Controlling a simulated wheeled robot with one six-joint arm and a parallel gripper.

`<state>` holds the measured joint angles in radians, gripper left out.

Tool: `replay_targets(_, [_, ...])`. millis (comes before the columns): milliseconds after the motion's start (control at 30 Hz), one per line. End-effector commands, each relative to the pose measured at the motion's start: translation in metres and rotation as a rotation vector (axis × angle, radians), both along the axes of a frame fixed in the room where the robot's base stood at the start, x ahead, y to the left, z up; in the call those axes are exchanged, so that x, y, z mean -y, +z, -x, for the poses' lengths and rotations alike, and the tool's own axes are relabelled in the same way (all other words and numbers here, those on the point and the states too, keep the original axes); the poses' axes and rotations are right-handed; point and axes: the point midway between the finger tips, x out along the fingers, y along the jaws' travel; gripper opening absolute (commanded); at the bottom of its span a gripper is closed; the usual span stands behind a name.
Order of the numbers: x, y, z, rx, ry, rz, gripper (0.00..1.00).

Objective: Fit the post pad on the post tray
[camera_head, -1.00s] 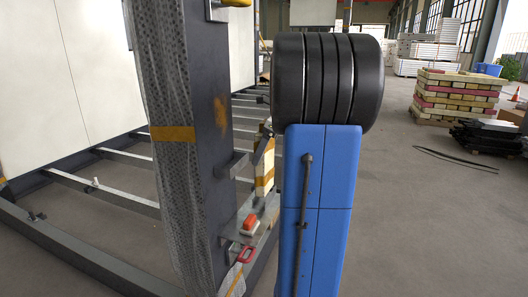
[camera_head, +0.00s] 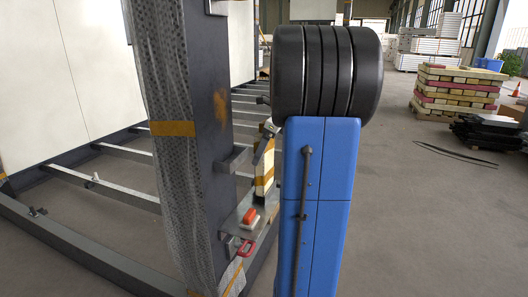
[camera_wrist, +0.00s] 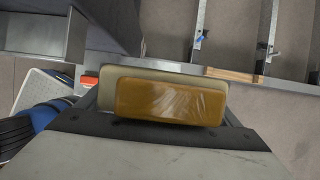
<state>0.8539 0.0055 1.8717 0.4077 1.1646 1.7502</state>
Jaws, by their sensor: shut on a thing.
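The post pad (camera_head: 264,168) is a cream block with a brown tape band. It hangs upright from my gripper (camera_head: 267,132), which is shut on its upper end and partly hidden behind my blue arm. In the wrist view the pad (camera_wrist: 170,100) fills the middle, its taped face showing, and hides the fingertips. The post tray seems to be the small grey metal bracket (camera_head: 232,160) on the right side of the dark post (camera_head: 205,120). The pad is to the right of it and looks apart from it. A grey metal piece in the wrist view (camera_wrist: 40,38) may be this tray.
A lower metal shelf (camera_head: 232,222) carries an orange-and-white item (camera_head: 249,216), with a red loop (camera_head: 246,248) at its edge. Bubble wrap (camera_head: 168,100) covers the post's left face. Frame rails (camera_head: 120,180) run along the left. Open floor (camera_head: 430,230) lies at the right.

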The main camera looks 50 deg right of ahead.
Motion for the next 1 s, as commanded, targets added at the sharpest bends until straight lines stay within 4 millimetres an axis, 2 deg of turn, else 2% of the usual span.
replay_targets(1000, [0.000,-0.019,0.000,0.000,-0.001,0.000,0.62])
